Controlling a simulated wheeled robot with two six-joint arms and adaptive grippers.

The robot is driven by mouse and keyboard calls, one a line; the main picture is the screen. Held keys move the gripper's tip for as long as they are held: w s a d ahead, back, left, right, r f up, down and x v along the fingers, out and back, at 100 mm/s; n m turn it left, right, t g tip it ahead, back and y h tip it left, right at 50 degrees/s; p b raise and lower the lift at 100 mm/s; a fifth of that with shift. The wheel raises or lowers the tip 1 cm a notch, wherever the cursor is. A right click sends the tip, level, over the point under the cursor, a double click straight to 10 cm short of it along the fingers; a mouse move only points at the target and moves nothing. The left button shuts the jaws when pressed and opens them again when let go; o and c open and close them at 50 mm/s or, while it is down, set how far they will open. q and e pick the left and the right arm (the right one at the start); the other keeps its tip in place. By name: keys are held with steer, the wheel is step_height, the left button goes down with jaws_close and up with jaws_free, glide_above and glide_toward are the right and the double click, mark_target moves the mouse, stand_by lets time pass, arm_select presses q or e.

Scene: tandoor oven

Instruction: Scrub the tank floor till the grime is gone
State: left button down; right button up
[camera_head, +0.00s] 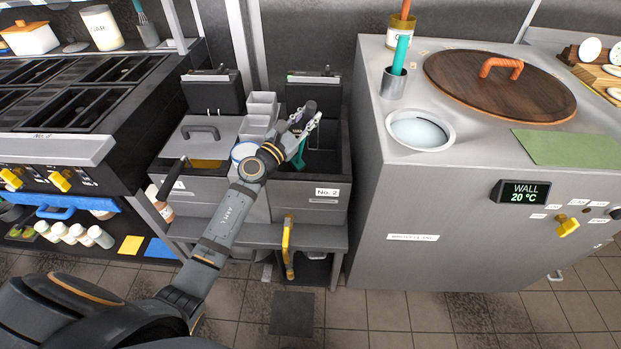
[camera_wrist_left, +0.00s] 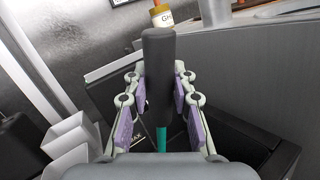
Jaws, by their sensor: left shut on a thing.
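My left gripper (camera_head: 305,126) reaches over the open tank labelled No. 2 (camera_head: 292,203). It is shut on the thick dark handle of a scrub brush (camera_wrist_left: 158,85), seen between its pads in the left wrist view. Below the fingers, the teal lower part of the brush (camera_head: 299,158) hangs down into the tank in the head view. Whether it touches the tank floor I cannot tell. The tank floor is dark and mostly hidden by the gripper and the front wall, so grime on it cannot be made out. My right gripper is not in view.
A second tank (camera_head: 205,164) with a grey lid stands to the left, beside white stacked bins (camera_head: 260,112). The steel oven cabinet (camera_head: 440,200) with a wooden lid (camera_head: 500,88) stands close on the right. A yellow-handled valve (camera_head: 288,240) is below the tank.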

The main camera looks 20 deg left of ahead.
arm_select(q)
steer(key=shift+w+d+r, duration=0.1)
steer(key=shift+w+d, duration=0.05)
steer(key=shift+d, duration=0.45)
steer(key=d, duration=0.2)
steer(key=w+d+p, duration=0.1)
steer(key=shift+d, duration=0.35)
steer(key=shift+a, duration=0.1)
steer(key=a, duration=0.2)
steer(key=s+a+b, duration=0.1)
steer(key=a, duration=0.1)
steer(key=shift+f, duration=0.25)
steer(key=shift+s+a+r, duration=0.1)
steer(key=shift+s+a, duration=0.1)
steer(key=shift+a, duration=0.15)
steer(key=shift+d, duration=0.1)
